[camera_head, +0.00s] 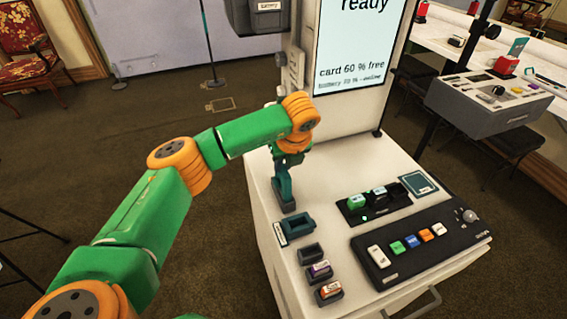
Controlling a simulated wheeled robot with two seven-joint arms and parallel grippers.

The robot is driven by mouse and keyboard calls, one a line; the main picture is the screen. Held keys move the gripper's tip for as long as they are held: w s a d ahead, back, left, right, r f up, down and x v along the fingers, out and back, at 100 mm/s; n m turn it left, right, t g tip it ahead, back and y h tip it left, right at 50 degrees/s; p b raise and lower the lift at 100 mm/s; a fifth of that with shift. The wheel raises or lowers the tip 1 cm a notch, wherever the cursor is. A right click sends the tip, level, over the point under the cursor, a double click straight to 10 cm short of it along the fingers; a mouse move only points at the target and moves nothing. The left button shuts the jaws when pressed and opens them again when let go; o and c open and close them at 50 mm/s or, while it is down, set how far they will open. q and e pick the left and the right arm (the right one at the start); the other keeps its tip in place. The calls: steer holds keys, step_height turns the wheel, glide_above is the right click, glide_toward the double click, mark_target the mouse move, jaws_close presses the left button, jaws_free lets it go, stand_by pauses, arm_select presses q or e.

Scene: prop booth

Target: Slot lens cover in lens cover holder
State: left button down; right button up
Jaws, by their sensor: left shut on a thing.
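My left gripper (285,194) points down above the left part of the white cabinet top. It is shut on a small dark piece, which I take to be the lens cover; the fingers hide most of it. A dark teal open-topped tray (308,219) with a white label on its left side stands just in front of the gripper. It looks like the lens cover holder, but its label is too small to read. The held piece appears apart from the tray. My right gripper is not in view.
Several small dark holders (311,252) line the cabinet's left edge, some with labelled blocks. A black charger-like dock (373,204) and a button panel (420,242) fill the right. A screen (360,45) rises behind. Bare white top lies between the tray and dock.

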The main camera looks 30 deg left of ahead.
arm_select(q)
steer(key=c, duration=0.7)
jaws_free()
steer(key=shift+r+p, duration=2.4)
steer(key=shift+r, duration=1.2)
steer(key=shift+f, duration=0.1)
steer(key=shift+d, duration=0.1)
